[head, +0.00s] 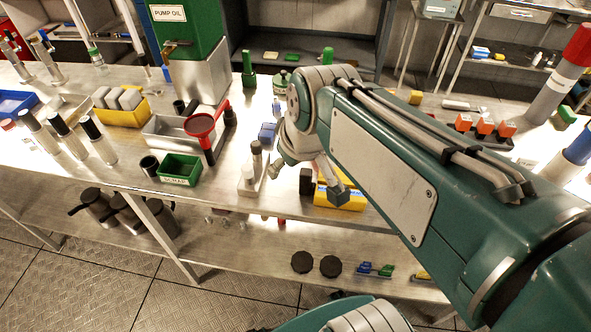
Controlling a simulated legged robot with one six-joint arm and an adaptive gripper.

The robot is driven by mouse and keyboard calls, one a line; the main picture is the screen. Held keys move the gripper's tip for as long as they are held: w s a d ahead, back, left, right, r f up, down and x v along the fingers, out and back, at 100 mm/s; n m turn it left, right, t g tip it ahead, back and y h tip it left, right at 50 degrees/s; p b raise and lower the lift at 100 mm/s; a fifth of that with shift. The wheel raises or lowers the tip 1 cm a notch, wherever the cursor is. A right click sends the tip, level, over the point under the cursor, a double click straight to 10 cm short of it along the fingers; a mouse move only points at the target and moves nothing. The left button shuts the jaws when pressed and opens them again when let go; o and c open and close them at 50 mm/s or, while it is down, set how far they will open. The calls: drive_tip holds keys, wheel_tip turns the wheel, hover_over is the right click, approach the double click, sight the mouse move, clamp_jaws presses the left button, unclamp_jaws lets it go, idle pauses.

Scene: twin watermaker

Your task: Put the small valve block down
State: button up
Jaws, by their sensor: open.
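My gripper (308,178) is over the front part of the steel bench, below the pale wrist, with its fingers spread apart. A small dark block (306,182) shows between the fingers. I cannot tell whether it is the valve block, or whether it touches a finger or the bench. A pale block with an upright grey cylinder (252,175) stands just left of the gripper. A yellow bin (340,199) lies behind the right finger and is partly hidden by it. My arm hides the bench to the right.
A green labelled bin (180,170), a red funnel (200,125) and a grey tray (165,131) stand left of the gripper on the bench (125,177). A green pump oil tank (190,30) stands behind. Black pots (125,212) sit on the lower shelf.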

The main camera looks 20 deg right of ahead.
drive_tip(key=s+m, duration=0.1)
drive_tip(key=s, duration=0.1)
drive_tip(key=s+m, duration=0.1)
drive_tip(key=s, duration=0.1)
drive_tip(key=s+f+t, duration=0.1)
drive_tip(key=s, duration=0.1)
drive_tip(key=shift+m+h, duration=0.4)
